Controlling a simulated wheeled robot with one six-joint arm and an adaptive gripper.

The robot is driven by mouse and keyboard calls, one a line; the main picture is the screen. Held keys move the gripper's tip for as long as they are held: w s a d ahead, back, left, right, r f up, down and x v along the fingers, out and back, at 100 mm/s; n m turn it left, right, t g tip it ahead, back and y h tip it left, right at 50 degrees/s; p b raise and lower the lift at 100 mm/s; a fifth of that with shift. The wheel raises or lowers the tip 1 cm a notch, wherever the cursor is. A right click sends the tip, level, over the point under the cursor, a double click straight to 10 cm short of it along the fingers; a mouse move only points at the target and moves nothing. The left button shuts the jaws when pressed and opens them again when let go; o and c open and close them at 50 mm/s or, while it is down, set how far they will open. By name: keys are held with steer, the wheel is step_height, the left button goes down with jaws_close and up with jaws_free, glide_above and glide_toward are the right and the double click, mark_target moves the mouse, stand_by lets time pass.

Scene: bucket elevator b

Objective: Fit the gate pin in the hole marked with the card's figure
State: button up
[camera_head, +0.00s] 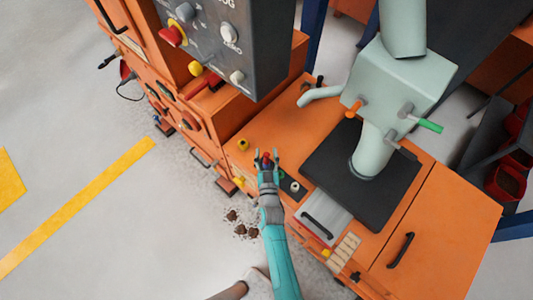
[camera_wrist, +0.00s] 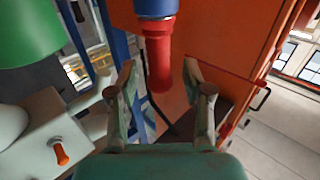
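My gripper (camera_head: 266,153) is over the orange bench, its two fingers apart. In the wrist view my gripper (camera_wrist: 160,77) is open. A red cylindrical piece with a blue upper end (camera_wrist: 157,52) stands between and beyond the fingers, with gaps visible on both sides. A small red part (camera_head: 266,158) shows between the fingers in the head view. I cannot tell for certain whether it is the gate pin. An orange pin (camera_head: 354,109) and a green-ended handle (camera_head: 428,125) stick out of the pale green chute (camera_head: 385,80). No card figure or hole mark is legible.
A dark plate (camera_head: 325,165) lies under the chute. A grey panel with a handle (camera_head: 325,217) and pale label strips (camera_head: 347,248) are right of my arm. A dark control box (camera_head: 235,40) overhangs the back left.

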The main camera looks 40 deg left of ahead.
steer(key=v, duration=1.2)
stand_by(0.6)
steer(key=s+d+r+m+t+h, duration=0.1)
steer(key=s+d+r+h, duration=0.1)
steer(key=d, duration=0.6)
steer(key=s+d+r+m+h, duration=0.1)
steer(key=s+d, duration=0.2)
steer(key=d, duration=0.5)
steer(key=s+d+r+m+t+h, duration=0.1)
steer(key=s+d+r+h, duration=0.1)
steer(key=d, duration=0.6)
steer(key=s+d+r+m+h, duration=0.2)
steer(key=s+d+r, duration=0.4)
steer(key=r, duration=0.3)
steer(key=s+d+r+m+h, duration=0.3)
steer(key=s+d+r+h, duration=0.1)
steer(key=s+d+r, duration=0.3)
steer(key=shift+s+r+g+h, duration=0.4)
steer(key=shift+s+r, duration=0.35)
steer(key=shift+r, duration=0.15)
